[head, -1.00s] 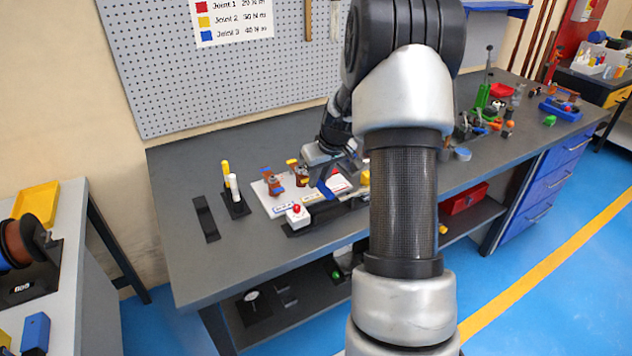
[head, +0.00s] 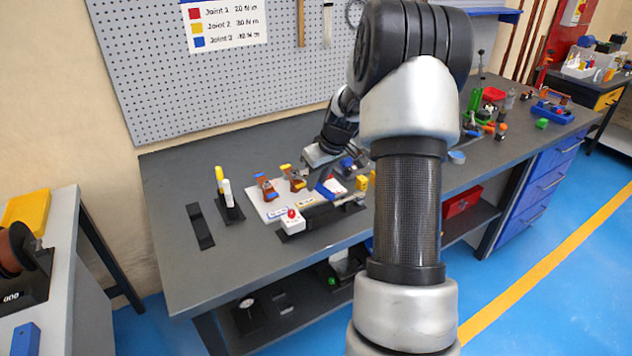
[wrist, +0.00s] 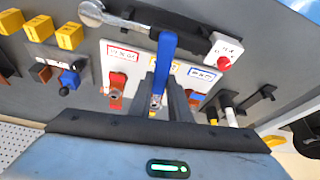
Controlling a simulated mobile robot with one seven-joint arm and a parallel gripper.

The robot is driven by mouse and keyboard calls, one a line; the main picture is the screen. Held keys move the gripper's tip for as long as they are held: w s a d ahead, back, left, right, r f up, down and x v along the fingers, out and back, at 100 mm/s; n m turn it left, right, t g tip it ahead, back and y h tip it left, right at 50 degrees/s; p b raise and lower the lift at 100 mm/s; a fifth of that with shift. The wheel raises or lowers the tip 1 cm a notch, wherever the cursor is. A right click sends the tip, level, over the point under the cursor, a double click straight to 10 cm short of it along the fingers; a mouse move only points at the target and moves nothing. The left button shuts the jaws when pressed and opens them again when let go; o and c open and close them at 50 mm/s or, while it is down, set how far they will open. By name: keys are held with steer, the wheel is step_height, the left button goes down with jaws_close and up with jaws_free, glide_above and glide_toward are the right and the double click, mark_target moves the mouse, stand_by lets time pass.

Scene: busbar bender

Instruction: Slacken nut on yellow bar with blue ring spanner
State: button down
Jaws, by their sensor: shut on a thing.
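My gripper (wrist: 167,98) is shut on the blue ring spanner (wrist: 164,60), whose blue handle stands between the two dark fingers. In the head view the spanner (head: 325,190) slants below my gripper (head: 320,160), over the white board (head: 262,212). A metal nut or ring end (wrist: 155,101) shows at the spanner's lower end in the wrist view. I cannot tell whether the ring sits around a nut. The yellow-topped bar (head: 286,168) stands left of my gripper in the head view. In the wrist view the yellow bar is largely hidden behind the spanner and fingers.
A red joint stand (wrist: 117,86) is beside the spanner. A chrome-headed wrench (wrist: 92,13) lies along the board, near a white box with a red button (wrist: 225,55). Yellow blocks (wrist: 40,27) stand to one side.

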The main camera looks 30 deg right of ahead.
steer(key=shift+r+p, duration=1.2)
steer(key=shift+r, duration=1.2)
